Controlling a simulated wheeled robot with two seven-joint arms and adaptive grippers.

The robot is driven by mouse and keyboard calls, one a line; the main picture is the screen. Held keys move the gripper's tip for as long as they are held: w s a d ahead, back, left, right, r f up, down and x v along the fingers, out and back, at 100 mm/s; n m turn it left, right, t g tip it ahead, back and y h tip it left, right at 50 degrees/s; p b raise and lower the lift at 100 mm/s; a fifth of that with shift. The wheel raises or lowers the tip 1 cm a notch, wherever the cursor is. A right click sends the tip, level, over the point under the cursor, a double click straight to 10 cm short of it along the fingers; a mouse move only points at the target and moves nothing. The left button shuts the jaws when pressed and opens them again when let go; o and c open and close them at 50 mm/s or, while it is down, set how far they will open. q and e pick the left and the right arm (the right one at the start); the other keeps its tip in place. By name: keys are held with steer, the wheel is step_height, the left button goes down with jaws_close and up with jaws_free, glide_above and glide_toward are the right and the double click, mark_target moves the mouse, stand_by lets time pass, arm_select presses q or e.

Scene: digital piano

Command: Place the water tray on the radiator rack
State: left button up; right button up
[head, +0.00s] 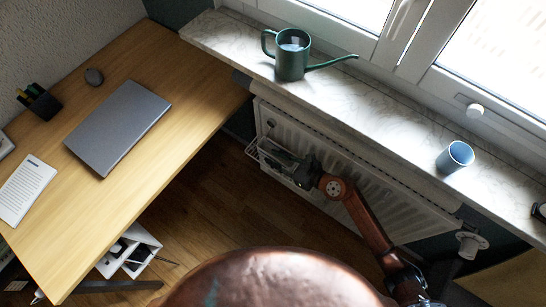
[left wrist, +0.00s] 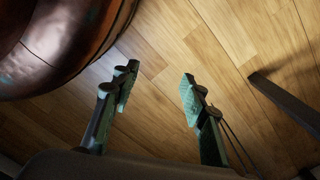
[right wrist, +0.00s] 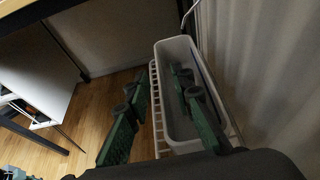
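The water tray (right wrist: 177,55) is a long white trough in the right wrist view. It sits in the white wire radiator rack (right wrist: 156,120), whose bars show along its left side; the rack hangs at the radiator in the head view (head: 262,152). My right gripper (right wrist: 160,100) is open: one finger is left of the tray and rack side, the other over the tray's inside. In the head view this gripper (head: 290,166) is at the rack's right part and hides some of it. My left gripper (left wrist: 158,95) is open and empty above the wooden floor.
The radiator (head: 330,155) stands under a marble windowsill (head: 355,105) with a green watering can (head: 291,62) and a blue cup (head: 455,157). A wooden desk (head: 165,135) with a laptop (head: 118,127) is on the left. Floor (head: 215,205) shows between desk and radiator.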

mark_target(289, 168)
steer(key=p+v, duration=0.1)
steer(key=v, duration=0.4)
steer(key=shift+s+d+r, duration=0.2)
arm_select(q)
steer(key=shift+s+a+f, duration=0.15)
steer(key=shift+s+f, duration=0.6)
steer(key=shift+f, duration=0.05)
steer(key=shift+s+a+f, duration=0.15)
steer(key=shift+s+f, duration=0.55)
steer(key=shift+f, duration=0.05)
arm_select(e)
steer(key=shift+s+d+r, duration=0.1)
steer(key=shift+s+d, duration=0.2)
steer(key=shift+d, duration=0.05)
